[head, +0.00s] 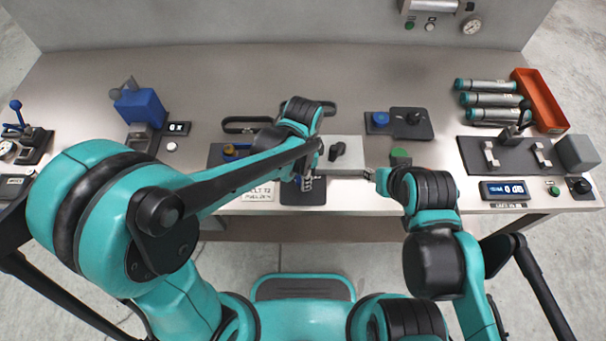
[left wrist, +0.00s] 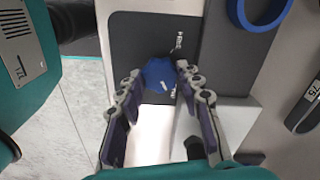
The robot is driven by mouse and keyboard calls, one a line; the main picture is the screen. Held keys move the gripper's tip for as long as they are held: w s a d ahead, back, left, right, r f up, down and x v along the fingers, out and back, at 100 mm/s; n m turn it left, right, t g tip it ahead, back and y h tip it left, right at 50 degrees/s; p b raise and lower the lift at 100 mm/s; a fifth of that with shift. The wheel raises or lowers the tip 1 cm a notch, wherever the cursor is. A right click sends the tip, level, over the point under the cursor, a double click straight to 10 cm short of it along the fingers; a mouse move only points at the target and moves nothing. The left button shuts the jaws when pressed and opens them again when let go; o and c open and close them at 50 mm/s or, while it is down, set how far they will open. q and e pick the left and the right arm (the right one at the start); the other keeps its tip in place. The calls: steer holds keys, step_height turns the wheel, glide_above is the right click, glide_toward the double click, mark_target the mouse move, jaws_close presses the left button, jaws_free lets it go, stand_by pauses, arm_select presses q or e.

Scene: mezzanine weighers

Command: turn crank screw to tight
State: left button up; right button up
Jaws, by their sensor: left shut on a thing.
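My left gripper (head: 307,183) reaches down over a dark plate (head: 303,197) at the front middle of the bench. In the left wrist view, its fingers (left wrist: 160,76) are shut on a blue handle (left wrist: 158,72), which seems to be the crank screw's. The handle stands over a dark plate (left wrist: 140,35) with small white markings, too small to read. The screw's shaft and its tightness cannot be seen. My right gripper (head: 371,176) is near the bench's front edge, right of the left one. Its fingers are too small to judge.
A grey block with a black knob (head: 338,152) stands just right of my left gripper. A green button (head: 400,156) sits by my right arm. A blue vise-like device (head: 138,106) is at left. An orange tray (head: 540,100) and several cylinders (head: 488,100) are at right.

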arm_select(q)
steer(key=o, duration=0.9)
steer(key=shift+r, duration=0.15)
step_height(320, 180, up, 12)
steer(key=shift+f, duration=0.15)
steer(key=shift+a, duration=0.1)
